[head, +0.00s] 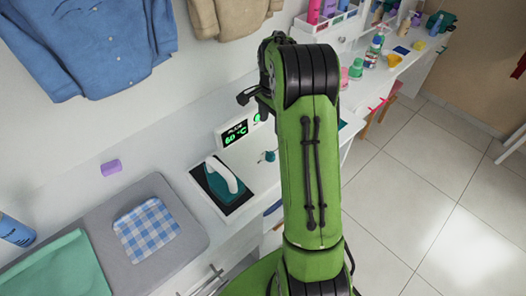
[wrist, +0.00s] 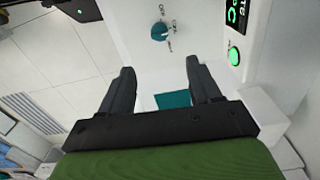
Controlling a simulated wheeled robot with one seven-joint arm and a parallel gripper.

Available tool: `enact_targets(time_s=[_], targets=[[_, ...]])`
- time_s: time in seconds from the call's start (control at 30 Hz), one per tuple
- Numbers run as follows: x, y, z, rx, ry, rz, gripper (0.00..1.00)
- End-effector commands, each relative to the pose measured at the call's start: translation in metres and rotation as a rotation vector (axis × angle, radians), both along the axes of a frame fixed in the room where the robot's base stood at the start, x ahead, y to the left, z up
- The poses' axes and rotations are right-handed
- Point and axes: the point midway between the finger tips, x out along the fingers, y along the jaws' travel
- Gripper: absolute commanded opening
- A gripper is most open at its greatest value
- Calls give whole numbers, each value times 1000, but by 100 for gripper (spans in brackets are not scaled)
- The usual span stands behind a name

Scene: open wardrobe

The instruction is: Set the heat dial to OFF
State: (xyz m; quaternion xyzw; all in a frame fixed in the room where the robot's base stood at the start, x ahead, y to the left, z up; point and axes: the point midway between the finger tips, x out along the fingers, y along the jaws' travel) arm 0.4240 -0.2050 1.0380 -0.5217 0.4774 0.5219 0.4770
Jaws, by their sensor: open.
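The heat dial (wrist: 160,32) is a small round teal knob on a white surface with tiny dark marks around it. It shows in the head view (head: 268,156) to the right of the teal iron (head: 222,180). My gripper (wrist: 160,67) is open and empty. Its fingers are apart from the dial, which lies beyond the fingertips in the wrist view.
A grey pad (head: 150,235) with a folded checked cloth (head: 148,228) lies on the left. A purple block (head: 111,167) lies behind it. A blue shirt (head: 95,40) hangs on the wall. Bottles and a white caddy (head: 330,28) stand at the back right. Tiled floor is clear on the right.

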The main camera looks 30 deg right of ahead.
Motion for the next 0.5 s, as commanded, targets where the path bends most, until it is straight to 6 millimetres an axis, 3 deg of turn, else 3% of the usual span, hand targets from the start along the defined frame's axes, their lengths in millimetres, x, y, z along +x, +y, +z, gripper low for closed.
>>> enact_targets(time_s=[0.5], targets=[[-1, 2, -123, 2, 4, 5, 63]])
